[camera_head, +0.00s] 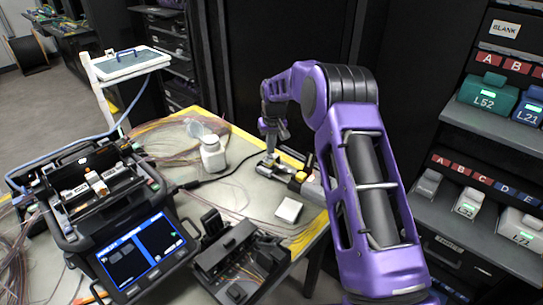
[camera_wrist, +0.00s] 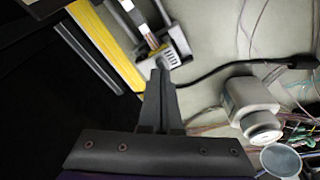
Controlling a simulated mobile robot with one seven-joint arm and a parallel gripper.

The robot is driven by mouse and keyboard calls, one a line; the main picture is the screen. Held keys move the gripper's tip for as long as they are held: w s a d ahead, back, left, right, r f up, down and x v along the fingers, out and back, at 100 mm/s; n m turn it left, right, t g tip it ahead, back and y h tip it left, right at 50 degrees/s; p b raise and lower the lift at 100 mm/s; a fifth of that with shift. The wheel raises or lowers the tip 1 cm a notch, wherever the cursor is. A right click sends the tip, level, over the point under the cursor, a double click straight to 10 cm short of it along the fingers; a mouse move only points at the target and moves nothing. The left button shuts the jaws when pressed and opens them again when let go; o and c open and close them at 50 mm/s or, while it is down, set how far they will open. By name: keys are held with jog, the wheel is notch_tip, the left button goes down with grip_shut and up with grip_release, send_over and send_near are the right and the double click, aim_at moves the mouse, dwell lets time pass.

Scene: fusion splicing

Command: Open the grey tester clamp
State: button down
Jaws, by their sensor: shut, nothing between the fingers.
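The tester (camera_head: 308,186), a pale device with a yellow part on top, lies near the table's yellow-taped edge. A small slotted grey piece at its end, which looks like the grey clamp (camera_wrist: 172,57), is just beyond my fingertips in the wrist view. My gripper (camera_wrist: 160,72) is shut and empty, its fingers pressed together and pointing at this piece. In the head view my gripper (camera_head: 271,150) points down beside the tester. I cannot tell whether the fingertips touch the clamp, or whether the clamp is up or down.
A white bottle (camera_head: 212,154) stands left of my gripper; it also shows in the wrist view (camera_wrist: 250,98). A black cable (camera_wrist: 240,70) runs to the tester. A splicer with a lit screen (camera_head: 140,255) and a small white box (camera_head: 289,210) stand nearer. Racks border the table's right side.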

aim_at(275, 154)
jog(key=shift+w+r, duration=0.1)
jog(key=shift+r, duration=0.35)
jog(key=shift+w+d+r+p, duration=0.15)
jog(key=shift+w+r+p, duration=0.05)
jog(key=shift+r+p, duration=0.5)
jog(key=shift+w+d+r+p, duration=0.1)
jog(key=shift+w+r+p, duration=0.1)
jog(key=shift+r+p, duration=0.45)
jog(key=shift+w+d+r, duration=0.2)
jog(key=shift+w+r, duration=0.05)
jog(key=shift+r, duration=0.65)
jog(key=shift+w+d+r, duration=0.25)
jog(key=shift+r, duration=0.6)
jog(key=shift+w+d+r, duration=0.2)
jog(key=shift+w+r, duration=0.05)
jog(key=shift+r, duration=0.65)
